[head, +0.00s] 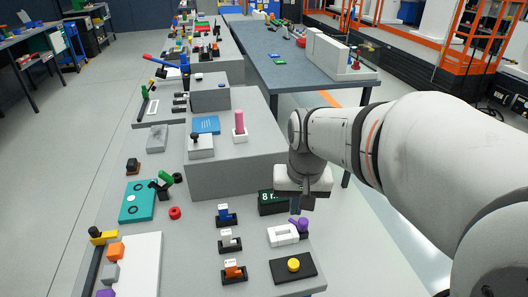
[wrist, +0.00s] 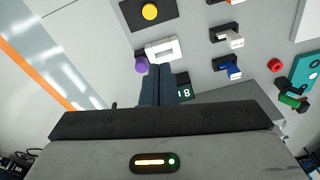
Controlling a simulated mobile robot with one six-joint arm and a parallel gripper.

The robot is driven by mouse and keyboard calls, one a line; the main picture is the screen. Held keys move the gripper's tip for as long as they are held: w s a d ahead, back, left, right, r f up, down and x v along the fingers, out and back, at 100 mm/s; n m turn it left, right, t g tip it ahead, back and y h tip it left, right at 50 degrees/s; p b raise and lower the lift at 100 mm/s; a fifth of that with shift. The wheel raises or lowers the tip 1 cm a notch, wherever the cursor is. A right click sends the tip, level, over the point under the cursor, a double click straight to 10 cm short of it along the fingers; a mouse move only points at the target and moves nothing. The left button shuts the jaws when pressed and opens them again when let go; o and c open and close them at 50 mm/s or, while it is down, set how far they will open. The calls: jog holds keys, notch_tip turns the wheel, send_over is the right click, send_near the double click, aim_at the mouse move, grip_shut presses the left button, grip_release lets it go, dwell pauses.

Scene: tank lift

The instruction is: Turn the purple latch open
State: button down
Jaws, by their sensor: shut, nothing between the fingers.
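The purple latch (head: 302,225) is a small rounded piece at the right side of a white frame (head: 283,236) on the grey bench. In the wrist view the latch (wrist: 141,66) shows just left of my fingertips, beside the white frame (wrist: 164,49). My gripper (head: 300,204) points down above the bench, close behind the latch. In the wrist view its dark fingers (wrist: 158,72) are together with nothing between them. I cannot tell whether a fingertip touches the latch. The fingers partly cover the near edge of the frame in the wrist view.
A black display box reading 8 (head: 270,203) stands close beside my gripper. A black plate with a yellow button (head: 293,265) lies in front of the frame. Several small coloured switches, including a blue one (head: 225,214), stand to the left. A raised grey block (head: 235,170) rises behind.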

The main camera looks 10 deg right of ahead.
jog(key=w+d+f+m+g+y, duration=0.1)
jog(key=w+d+f+m, duration=0.3)
jog(key=w+d, duration=0.2)
jog(key=w+d+f+m+g+y, duration=0.1)
jog(key=w+d+f+m, duration=0.3)
jog(key=w, duration=0.7)
jog(key=d+f+g, duration=0.1)
jog(key=d, duration=0.1)
jog(key=shift+d+f+p, duration=0.2)
jog(key=shift+d+p, duration=0.1)
jog(key=shift+f, duration=0.15)
jog(key=s+a+f, duration=0.1)
jog(key=f, duration=0.2)
jog(key=s+a+f, duration=0.1)
jog(key=a+f, duration=0.1)
jog(key=f, duration=0.1)
jog(key=s+a+f+p, duration=0.1)
jog(key=f, duration=0.2)
jog(key=shift+s+a+f, duration=0.1)
jog(key=shift+a+f, duration=0.05)
jog(key=shift+a, duration=0.05)
jog(key=shift+s+a, duration=0.3)
jog(key=shift+a, duration=0.15)
